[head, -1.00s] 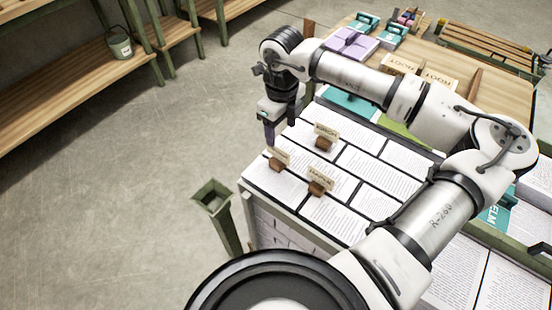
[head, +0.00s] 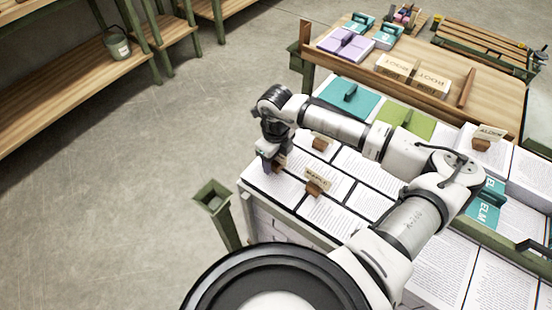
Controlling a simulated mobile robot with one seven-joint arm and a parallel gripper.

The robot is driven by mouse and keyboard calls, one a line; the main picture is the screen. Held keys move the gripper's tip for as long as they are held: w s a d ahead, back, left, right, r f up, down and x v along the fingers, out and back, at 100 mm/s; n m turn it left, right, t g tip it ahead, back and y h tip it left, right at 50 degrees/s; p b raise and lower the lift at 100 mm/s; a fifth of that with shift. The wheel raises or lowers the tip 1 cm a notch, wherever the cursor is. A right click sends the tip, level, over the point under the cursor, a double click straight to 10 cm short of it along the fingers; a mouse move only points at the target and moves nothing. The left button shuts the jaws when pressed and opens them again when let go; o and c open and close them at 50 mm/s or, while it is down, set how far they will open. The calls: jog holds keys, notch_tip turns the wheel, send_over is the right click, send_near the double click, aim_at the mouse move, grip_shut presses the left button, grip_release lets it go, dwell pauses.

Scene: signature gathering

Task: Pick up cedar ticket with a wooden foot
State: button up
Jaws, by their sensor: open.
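My gripper (head: 269,167) is low over the far-left corner of the paper-covered table (head: 272,185), pointing down. It is open. It covers most of a small ticket with a wooden foot at that corner; only a brown bit (head: 281,162) shows beside the fingers, and I cannot tell whether they touch it. A second ticket, seemingly reading MAPLE (head: 315,183), stands upright in its wooden foot to the right. A third ticket (head: 321,143) stands behind, partly hidden by my arm. I cannot read CEDAR on any ticket here.
A ticket marked ALDER (head: 487,138) stands at the right among paper stacks. Teal (head: 348,98) and green (head: 405,118) blocks lie behind my arm. A green post (head: 217,207) stands left of the table. Open floor lies left.

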jog(key=c, duration=1.1)
jog(key=shift+r, duration=0.1)
